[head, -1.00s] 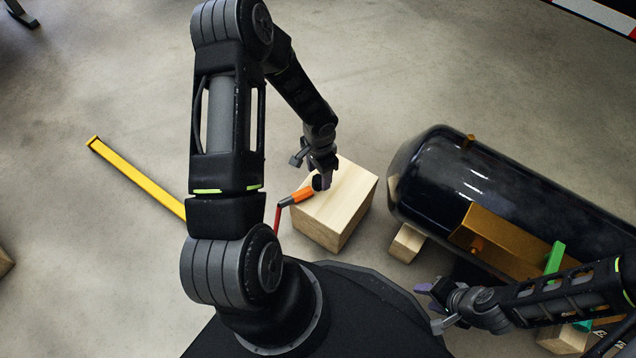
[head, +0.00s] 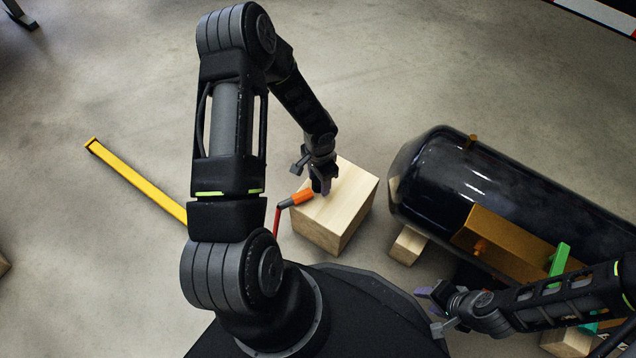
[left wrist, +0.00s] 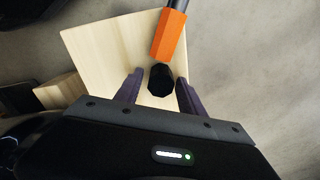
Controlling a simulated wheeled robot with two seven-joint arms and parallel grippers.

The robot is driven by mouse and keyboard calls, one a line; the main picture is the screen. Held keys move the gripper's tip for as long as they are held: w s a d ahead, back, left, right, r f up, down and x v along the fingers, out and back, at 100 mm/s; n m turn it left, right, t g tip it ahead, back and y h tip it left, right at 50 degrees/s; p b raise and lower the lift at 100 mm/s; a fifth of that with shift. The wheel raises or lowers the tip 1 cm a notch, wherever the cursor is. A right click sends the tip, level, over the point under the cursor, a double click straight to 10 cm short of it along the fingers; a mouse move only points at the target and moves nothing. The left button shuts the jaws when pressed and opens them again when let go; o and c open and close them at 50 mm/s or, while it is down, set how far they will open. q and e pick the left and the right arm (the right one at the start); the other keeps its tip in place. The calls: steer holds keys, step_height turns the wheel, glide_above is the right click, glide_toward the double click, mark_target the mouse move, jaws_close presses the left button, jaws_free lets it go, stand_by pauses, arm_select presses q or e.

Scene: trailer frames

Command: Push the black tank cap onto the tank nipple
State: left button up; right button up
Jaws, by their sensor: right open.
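The black tank cap (left wrist: 160,79) stands on the pale wooden block (left wrist: 95,55), beside the end of an orange handle (left wrist: 169,36). My left gripper (left wrist: 160,85) is open, its purple fingers on either side of the cap with gaps showing. In the head view my left gripper (head: 322,186) is low over the wooden block (head: 345,215) and largely hides the cap. The black tank (head: 480,185) lies at the right. A small brass fitting (head: 470,141) sticks up from it; I cannot tell if it is the nipple. My right gripper (head: 430,299) is open and empty in front of the tank.
An orange-brown bracket (head: 510,240), a green piece (head: 559,258) and a small wooden block (head: 407,246) are by the tank. A yellow bar (head: 135,178) lies left on clear floor.

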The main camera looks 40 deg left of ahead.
arm_select(q)
jaws_close()
stand_by(0.4)
step_height(320, 180, up, 10)
steer(key=p, duration=0.4)
stand_by(0.6)
